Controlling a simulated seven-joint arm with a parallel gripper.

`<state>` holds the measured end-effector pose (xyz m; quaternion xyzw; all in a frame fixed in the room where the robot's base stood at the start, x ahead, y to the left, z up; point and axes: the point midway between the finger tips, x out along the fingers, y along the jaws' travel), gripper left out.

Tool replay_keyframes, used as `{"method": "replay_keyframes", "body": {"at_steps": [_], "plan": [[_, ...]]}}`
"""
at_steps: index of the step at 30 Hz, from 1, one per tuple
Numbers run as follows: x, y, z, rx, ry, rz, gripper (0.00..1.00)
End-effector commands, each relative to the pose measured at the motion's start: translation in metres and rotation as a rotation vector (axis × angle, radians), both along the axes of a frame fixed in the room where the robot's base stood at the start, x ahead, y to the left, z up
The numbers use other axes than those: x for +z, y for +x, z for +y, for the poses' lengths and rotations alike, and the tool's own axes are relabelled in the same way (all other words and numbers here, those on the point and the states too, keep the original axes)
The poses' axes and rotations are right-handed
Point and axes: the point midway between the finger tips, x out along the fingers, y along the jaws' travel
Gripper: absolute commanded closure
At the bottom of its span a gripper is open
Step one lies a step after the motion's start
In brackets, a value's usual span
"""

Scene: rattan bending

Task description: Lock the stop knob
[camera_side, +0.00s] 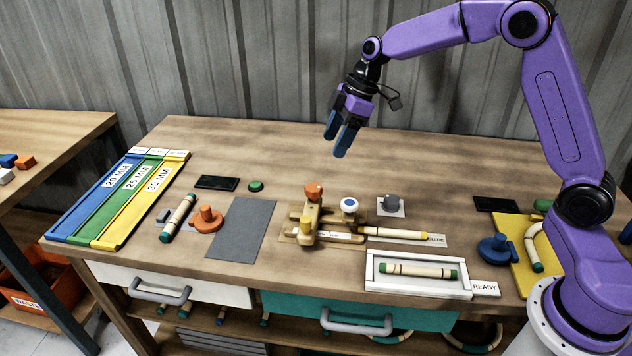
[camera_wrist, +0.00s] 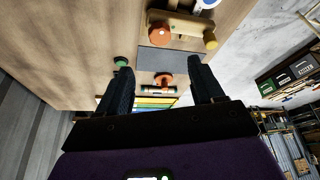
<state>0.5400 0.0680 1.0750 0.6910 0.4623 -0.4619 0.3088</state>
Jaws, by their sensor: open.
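A wooden fixture (camera_side: 300,238) stands near the middle of the bench. No label tells me which is the stop knob. A rattan piece with a yellow end (camera_side: 395,233) extends right from the fixture. My gripper (camera_side: 337,143) is open and empty, high above the back of the bench, apart from the fixture. In the wrist view its two dark fingers (camera_wrist: 162,68) are spread, with the fixture's orange knob (camera_wrist: 160,35) beyond them.
An orange clamp-like piece (camera_side: 207,220) and a grey mat (camera_side: 240,229) lie left of the fixture. A grey knob (camera_side: 391,202) stands right of it. A white tray (camera_side: 376,284) with a rattan piece is in front. The back of the bench is mostly clear.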

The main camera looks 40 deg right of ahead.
Motion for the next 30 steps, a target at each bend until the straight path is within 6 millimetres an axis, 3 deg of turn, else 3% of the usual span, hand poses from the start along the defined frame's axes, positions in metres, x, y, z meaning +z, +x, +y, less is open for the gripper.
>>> {"method": "replay_keyframes", "body": {"at_steps": [12,18,30], "plan": [[-0.074,0.011,0.028,0.0,-0.001,0.004,0.33],[-0.101,0.015,0.038,-0.001,0.0,0.002,0.33],[-0.116,0.018,0.045,-0.001,0.001,-0.001,0.33]]}}
